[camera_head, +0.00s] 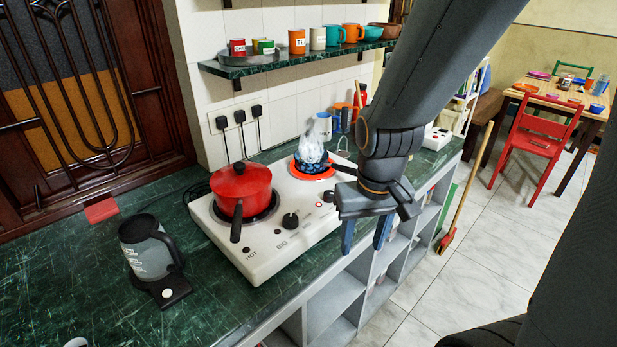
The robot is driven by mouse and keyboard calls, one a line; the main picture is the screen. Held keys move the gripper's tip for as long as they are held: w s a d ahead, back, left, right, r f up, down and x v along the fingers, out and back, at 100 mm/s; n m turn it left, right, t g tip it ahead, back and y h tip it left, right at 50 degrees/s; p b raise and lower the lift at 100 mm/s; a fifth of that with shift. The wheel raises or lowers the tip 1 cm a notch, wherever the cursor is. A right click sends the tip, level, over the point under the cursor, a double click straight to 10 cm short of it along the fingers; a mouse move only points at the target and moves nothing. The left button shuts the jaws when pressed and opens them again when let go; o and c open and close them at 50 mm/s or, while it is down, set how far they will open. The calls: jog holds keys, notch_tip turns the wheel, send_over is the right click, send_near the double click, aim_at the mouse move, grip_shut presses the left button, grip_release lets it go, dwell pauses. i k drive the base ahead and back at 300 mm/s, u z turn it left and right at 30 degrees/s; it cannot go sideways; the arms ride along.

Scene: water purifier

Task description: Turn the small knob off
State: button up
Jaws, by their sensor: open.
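A white two-burner hot plate (265,262) stands on the green marble counter. On its front face are a dark knob (290,221) near the middle and another dark knob (328,196) near the right end, close to my gripper. Their pointer directions are too small to read. A red pot (241,192) sits on the left burner. A blue patterned vessel (308,165) with white steam sits on the right burner (327,173), which glows orange-red. My gripper (365,240) is open and empty, fingers pointing down, right of the right knob and apart from it.
A grey kettle (146,247) stands at the left on the counter. Blue and orange mugs stand behind the hot plate. A shelf with cups (270,65) hangs above. Grey shelving (335,300) lies below the counter edge. Open floor lies to the right, with a broom (466,190) leaning there.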

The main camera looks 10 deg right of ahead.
aim_at(328, 195)
jog(key=k, duration=1.3)
jog(key=z, duration=0.65)
jog(key=i, duration=1.1)
jog(key=u, duration=0.75)
jog(key=i, duration=0.6)
jog(key=u, duration=0.65)
